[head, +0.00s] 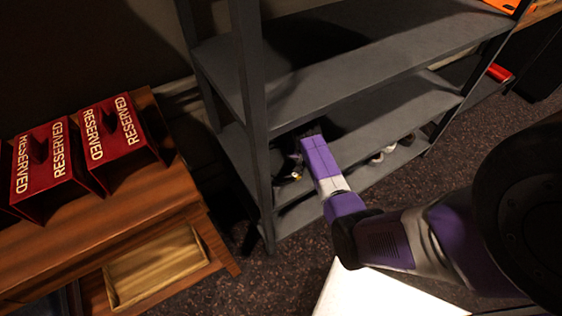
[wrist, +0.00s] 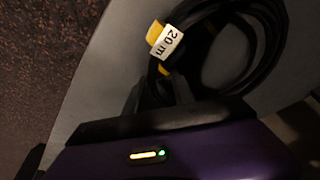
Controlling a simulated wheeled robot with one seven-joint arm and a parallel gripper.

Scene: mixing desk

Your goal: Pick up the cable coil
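The cable coil is a loop of black cable (wrist: 270,45) with a yellow strap and a white tag reading "20 m". It lies on a grey shelf (wrist: 110,60) in the wrist view. In the head view, its dark loops and small pale tag (head: 296,176) show just left of my purple wrist, on a lower shelf of the rack. My gripper (wrist: 160,88) reaches to the near side of the coil, its dark fingers apart with the strap's yellow end and dark cable between their tips. The dark-on-dark contact is unclear, so I cannot tell whether they grip it.
The grey rack (head: 256,120) has a post left of my arm and a shelf board above it. Other small items (head: 384,154) lie further right on the lower shelf. A wooden table (head: 160,200) with red RESERVED signs (head: 112,140) stands at the left.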

